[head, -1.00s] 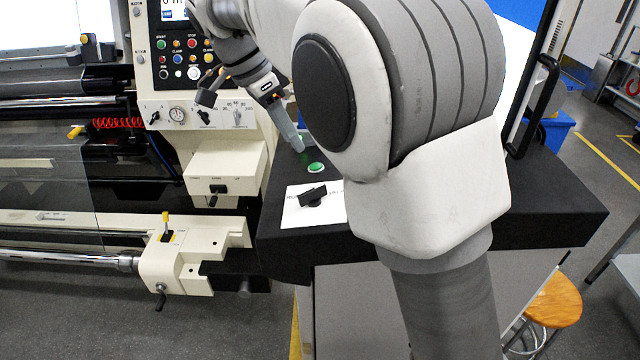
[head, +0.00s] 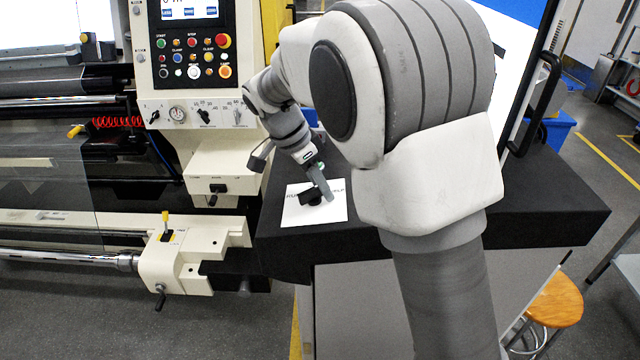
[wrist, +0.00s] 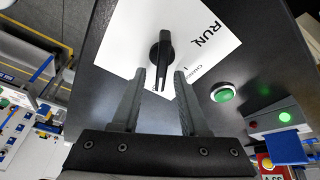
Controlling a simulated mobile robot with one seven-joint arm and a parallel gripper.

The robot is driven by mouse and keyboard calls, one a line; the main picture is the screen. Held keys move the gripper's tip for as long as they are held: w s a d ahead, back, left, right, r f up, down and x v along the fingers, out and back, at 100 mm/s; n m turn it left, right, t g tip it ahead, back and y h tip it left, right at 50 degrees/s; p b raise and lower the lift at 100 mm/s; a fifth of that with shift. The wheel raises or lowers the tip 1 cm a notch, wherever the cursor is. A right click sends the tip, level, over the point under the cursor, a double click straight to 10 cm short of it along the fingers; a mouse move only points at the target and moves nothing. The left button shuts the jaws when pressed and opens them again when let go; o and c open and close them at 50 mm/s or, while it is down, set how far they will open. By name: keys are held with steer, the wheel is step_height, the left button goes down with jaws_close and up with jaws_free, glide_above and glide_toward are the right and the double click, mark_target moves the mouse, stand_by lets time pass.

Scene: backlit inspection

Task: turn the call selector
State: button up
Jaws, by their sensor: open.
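The call selector (head: 311,196) is a black knob on a white label plate (head: 333,209) on the dark console top. In the wrist view the selector (wrist: 161,58) sits just beyond the fingertips, roughly between them, with its white-marked bar pointing toward my gripper. The label plate (wrist: 205,55) shows "RUN" and smaller lettering that I cannot fully read. My gripper (wrist: 160,75) is open and empty, with one finger on each side of the knob's line. In the head view my gripper (head: 326,190) is at the selector's right side and partly covers it and the plate; contact cannot be told.
A green button (wrist: 223,93) is on the console (head: 400,222) beside the plate, close to one finger in the wrist view. A machine panel (head: 190,55) with several buttons and knobs stands to the left. A wooden stool (head: 556,302) is at the lower right.

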jaws_close()
